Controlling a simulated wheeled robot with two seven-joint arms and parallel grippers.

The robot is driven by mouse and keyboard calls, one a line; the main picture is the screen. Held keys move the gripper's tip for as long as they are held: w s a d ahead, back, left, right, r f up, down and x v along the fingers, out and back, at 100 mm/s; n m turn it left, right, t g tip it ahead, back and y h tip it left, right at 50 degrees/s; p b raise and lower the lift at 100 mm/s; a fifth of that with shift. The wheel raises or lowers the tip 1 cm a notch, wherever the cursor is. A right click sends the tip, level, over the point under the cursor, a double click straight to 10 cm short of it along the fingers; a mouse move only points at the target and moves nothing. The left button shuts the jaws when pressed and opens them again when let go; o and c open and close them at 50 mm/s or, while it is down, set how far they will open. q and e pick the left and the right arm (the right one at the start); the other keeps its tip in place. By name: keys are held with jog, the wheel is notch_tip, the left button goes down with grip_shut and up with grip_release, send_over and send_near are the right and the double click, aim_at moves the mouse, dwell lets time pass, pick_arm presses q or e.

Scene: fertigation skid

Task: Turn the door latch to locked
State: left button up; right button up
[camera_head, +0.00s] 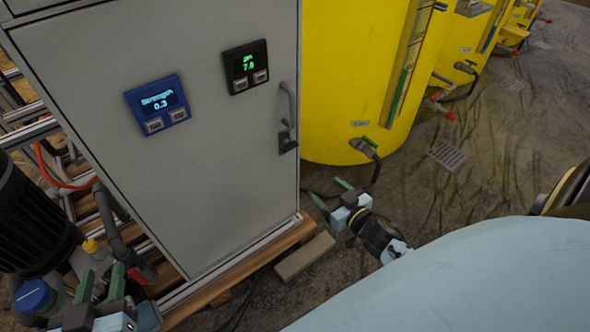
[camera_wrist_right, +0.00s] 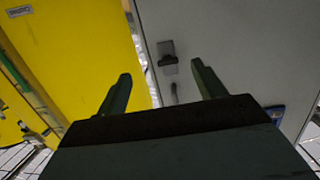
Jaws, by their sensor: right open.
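The grey cabinet door (camera_head: 200,140) carries a dark door latch (camera_head: 287,140) low on its right edge, beneath a bar handle (camera_head: 289,100). The latch also shows in the right wrist view (camera_wrist_right: 168,56), between my fingers in the picture and beyond them. I cannot tell from its shape whether it is locked. My right gripper (camera_head: 330,193) is open and empty, below and to the right of the latch, apart from it. Its two green fingers show spread in the right wrist view (camera_wrist_right: 163,86). My left gripper (camera_head: 102,272) is at the lower left, fingers apart and empty, far from the latch.
A blue Strength display (camera_head: 158,104) and a black pH display (camera_head: 246,66) sit on the door. Yellow tanks (camera_head: 350,80) with valves and hoses stand to the right. A loose block (camera_head: 304,256) lies on the floor by the cabinet base. Floor right of the cabinet is mostly clear.

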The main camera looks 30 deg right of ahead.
notch_tip(320, 180, up, 3)
jog(key=w+t+y+b, duration=0.1)
jog(key=w+t+b, duration=0.1)
jog(key=b, duration=0.2)
jog(key=n+b, duration=0.1)
send_near(292, 148)
pick_arm(q)
jog(key=s+r+t+h+b, duration=0.1)
jog(key=s+r+t, duration=0.2)
jog(key=r+t, duration=0.2)
jog(key=s+r+t+h+b, duration=0.1)
jog(key=r+t, duration=0.4)
jog(key=r, duration=0.5)
jog(key=shift+s+t+h, duration=0.3)
jog(key=shift+s+h, duration=0.4)
jog(key=shift+s, duration=0.2)
pick_arm(e)
jog(key=w, duration=0.8)
jog(key=shift+w+a+r, duration=0.1)
jog(key=shift+w+a, duration=0.15)
jog(key=shift+a, duration=0.1)
pick_arm(q)
jog(key=shift+a+r, duration=0.1)
pick_arm(e)
jog(key=c, duration=1)
